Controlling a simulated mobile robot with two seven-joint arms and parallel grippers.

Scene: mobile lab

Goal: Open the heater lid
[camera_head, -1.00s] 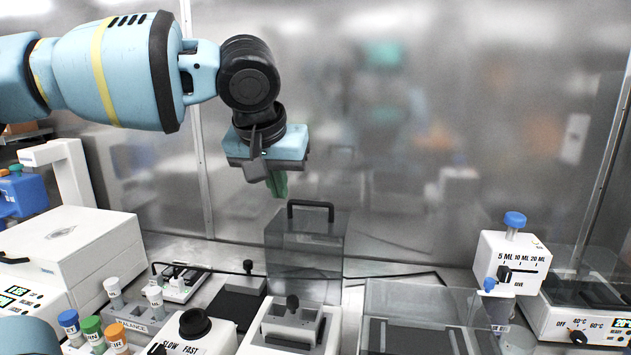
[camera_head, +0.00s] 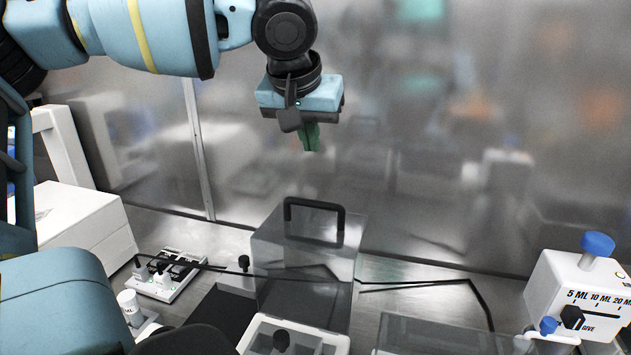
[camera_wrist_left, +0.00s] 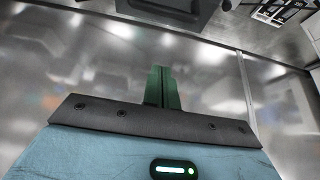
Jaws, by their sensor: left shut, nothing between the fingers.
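My left gripper (camera_head: 311,140) hangs pointing down, its green fingers closed together and empty. It is above a clear upright panel or lid with a black handle (camera_head: 314,203), with a visible gap between them in the head view. I cannot tell whether this clear piece (camera_head: 305,268) belongs to the heater. In the left wrist view the shut green fingers (camera_wrist_left: 162,88) show against bare metal, with nothing between them. A control box marked with temperatures is no longer clearly in view. My right gripper is not in view.
A white dispenser (camera_head: 570,300) with blue knobs stands at the right. A small white device with black parts (camera_head: 167,272) and a black cable lie left of the clear lid. A white box (camera_head: 80,225) is at far left. A metal wall (camera_head: 440,190) closes the back.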

